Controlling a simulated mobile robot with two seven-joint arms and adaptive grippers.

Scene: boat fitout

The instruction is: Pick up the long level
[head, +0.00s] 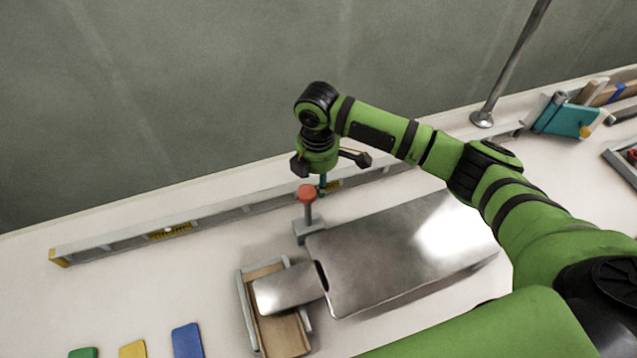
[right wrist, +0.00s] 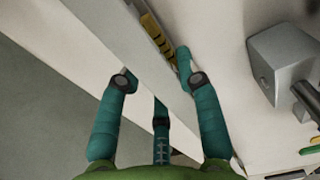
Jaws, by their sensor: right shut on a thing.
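The long level (head: 215,218) is a thin grey bar with yellow ends and a yellow vial window. It runs along the back of the white counter, near the wall, from far left to the right of centre. My right gripper (head: 323,184) reaches down over its middle. In the right wrist view, the level (right wrist: 157,32) passes between the teal fingers of the right gripper (right wrist: 157,72), which are shut on it. The arm hides part of the level in the head view. I cannot tell whether the level is clear of the counter. My left gripper is not in view.
A red-topped post on a grey block (head: 307,231) stands just in front of the gripper. A large metal plate (head: 385,255) and a wooden tray (head: 284,335) lie nearer. A metal pole (head: 507,70) rises at right, beside a teal block (head: 566,117).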

